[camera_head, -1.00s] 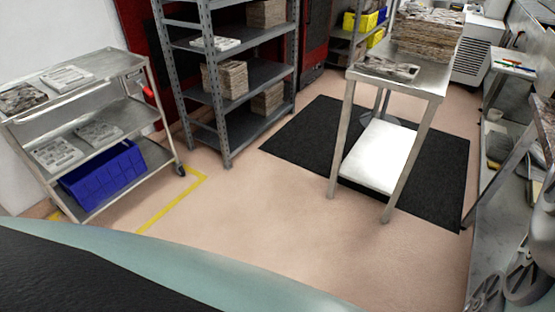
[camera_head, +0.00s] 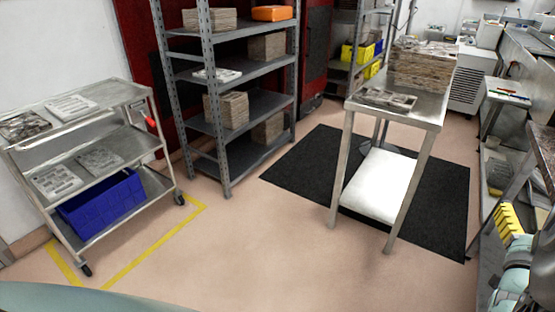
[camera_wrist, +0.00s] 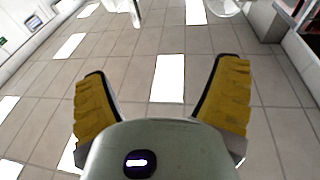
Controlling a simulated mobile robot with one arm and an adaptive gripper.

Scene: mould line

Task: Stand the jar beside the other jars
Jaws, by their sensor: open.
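I cannot make out any jar in either view. My gripper (camera_wrist: 163,68) is open in the wrist view, with its two yellow-padded fingers wide apart and nothing between them. Behind the fingers is a grey tiled surface with bright panels, which looks like the ceiling. In the head view a yellow ribbed finger pad of my gripper (camera_head: 508,222) shows at the lower right, in front of the side bench; the other finger is not clear there.
A steel trolley (camera_head: 118,92) with mould plates and a blue bin (camera_head: 102,203) stands left. A grey shelf rack (camera_head: 222,138) holds stacked blocks and an orange box (camera_head: 272,13). A steel table (camera_head: 428,108) stands on a black mat (camera_head: 300,168). Benches line the right. The front floor is clear.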

